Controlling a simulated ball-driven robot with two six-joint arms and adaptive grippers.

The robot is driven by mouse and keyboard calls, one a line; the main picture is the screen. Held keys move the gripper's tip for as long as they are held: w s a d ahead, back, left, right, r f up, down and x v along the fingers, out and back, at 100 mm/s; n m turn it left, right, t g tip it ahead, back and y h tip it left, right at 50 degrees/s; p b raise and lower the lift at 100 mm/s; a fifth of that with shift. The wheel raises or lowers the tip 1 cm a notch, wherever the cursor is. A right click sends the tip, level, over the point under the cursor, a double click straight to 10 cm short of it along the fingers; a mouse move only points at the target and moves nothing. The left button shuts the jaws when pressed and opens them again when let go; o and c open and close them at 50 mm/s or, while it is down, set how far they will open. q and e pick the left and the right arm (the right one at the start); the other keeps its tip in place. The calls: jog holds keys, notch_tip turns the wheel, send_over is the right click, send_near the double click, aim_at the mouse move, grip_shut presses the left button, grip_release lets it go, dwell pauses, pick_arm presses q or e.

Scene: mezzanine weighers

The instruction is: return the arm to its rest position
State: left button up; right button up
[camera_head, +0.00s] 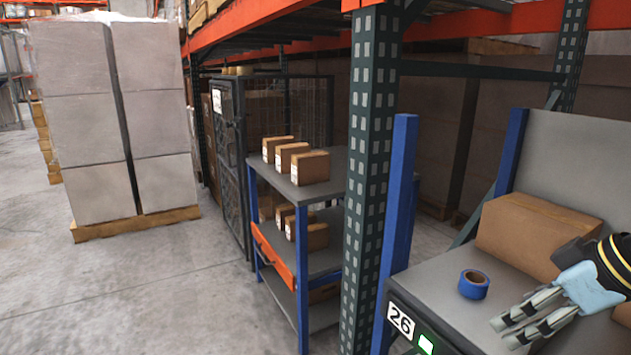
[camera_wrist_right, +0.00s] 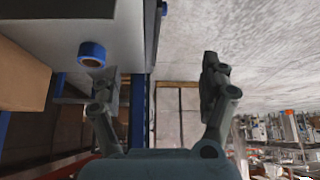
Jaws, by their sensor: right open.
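My right gripper (camera_head: 535,318) is at the lower right of the head view, over the front part of the grey weighing bench (camera_head: 447,300). It is open, with nothing between its fingers. In the right wrist view the two fingers of the gripper (camera_wrist_right: 160,85) stand well apart. A roll of blue tape (camera_head: 473,284) lies on the bench, left of the gripper and apart from it. The tape also shows at the upper left of the wrist view (camera_wrist_right: 92,54). My left gripper is not in view.
A brown carton (camera_head: 535,235) stands on the bench behind the gripper. A green rack post (camera_head: 368,170) and a blue post (camera_head: 398,200) rise left of the bench. A shelf cart (camera_head: 335,180) holds small boxes. A wrapped pallet load (camera_head: 75,130) stands at left, with clear floor before it.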

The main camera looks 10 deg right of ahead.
jog(key=s+a+f+m+g+h, duration=0.1)
jog(key=s+a+f+m+h, duration=0.15)
jog(key=s, duration=0.75)
jog(key=s+a+f+m+g+h, duration=0.1)
jog(key=s+a+f+m+h, duration=0.2)
jog(key=s, duration=0.6)
notch_tip(320, 180, down, 28)
jog(key=s+d+g+y, duration=0.2)
jog(key=s, duration=0.1)
pick_arm(q)
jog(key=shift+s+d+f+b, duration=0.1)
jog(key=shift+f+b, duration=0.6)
jog(key=shift+b, duration=0.05)
pick_arm(e)
jog(key=s+d+f, duration=0.1)
jog(key=s+f, duration=1.4)
jog(key=s, duration=0.2)
jog(key=shift+g, duration=0.4)
